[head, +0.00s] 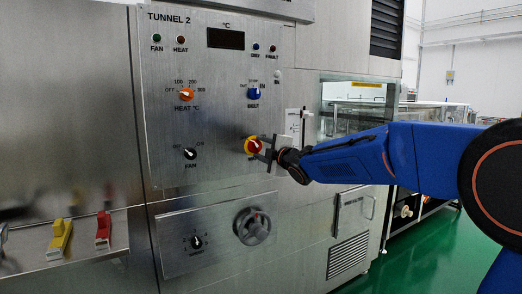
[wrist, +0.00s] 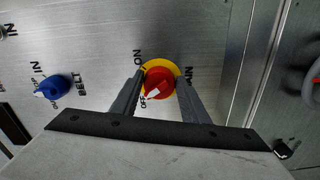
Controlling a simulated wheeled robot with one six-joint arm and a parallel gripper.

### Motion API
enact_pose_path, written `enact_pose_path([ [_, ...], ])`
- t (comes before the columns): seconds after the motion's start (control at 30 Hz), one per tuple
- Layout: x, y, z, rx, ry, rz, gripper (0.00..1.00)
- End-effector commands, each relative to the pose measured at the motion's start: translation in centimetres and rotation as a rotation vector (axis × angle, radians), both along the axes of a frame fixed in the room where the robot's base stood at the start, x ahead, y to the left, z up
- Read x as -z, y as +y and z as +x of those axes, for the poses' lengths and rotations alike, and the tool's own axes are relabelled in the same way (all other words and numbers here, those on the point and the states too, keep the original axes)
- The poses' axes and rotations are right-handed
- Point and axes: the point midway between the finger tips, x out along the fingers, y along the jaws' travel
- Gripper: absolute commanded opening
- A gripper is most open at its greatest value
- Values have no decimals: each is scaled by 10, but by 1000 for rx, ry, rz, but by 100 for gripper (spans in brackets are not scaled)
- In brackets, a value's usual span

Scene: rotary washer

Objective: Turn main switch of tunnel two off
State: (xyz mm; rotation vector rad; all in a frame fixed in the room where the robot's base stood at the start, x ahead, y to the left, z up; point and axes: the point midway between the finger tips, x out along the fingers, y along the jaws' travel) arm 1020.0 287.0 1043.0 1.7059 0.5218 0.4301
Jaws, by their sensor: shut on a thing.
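The main switch is a red rotary knob on a yellow ring (head: 250,146), at the lower right of the Tunnel 2 panel (head: 217,60). In the wrist view the red knob (wrist: 158,83) sits between my fingers, and its white pointer mark points toward the OFF label. An ON label stands at the upper left of the ring. My gripper (head: 266,148) comes in from the right and is shut on the red knob. In the wrist view my gripper (wrist: 160,98) has one finger on each side of the knob. The fingers hide part of the ring and the MAIN label.
The blue belt knob (head: 254,94) is above the switch, the black fan knob (head: 190,154) to its left and the orange heat knob (head: 187,94) at the upper left. A grey handwheel (head: 252,226) is below. Yellow (head: 60,238) and red levers (head: 103,228) stand at the lower left.

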Motion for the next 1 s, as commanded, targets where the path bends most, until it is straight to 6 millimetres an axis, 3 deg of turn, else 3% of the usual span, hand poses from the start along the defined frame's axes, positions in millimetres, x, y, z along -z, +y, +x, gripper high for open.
enact_pose_path([
  [0.4,0,0,0,0,-101,-154,19],
  [0.97,0,0,0,-1,-115,-174,19],
  [1.0,0,0,0,-1,-115,-174,50],
])
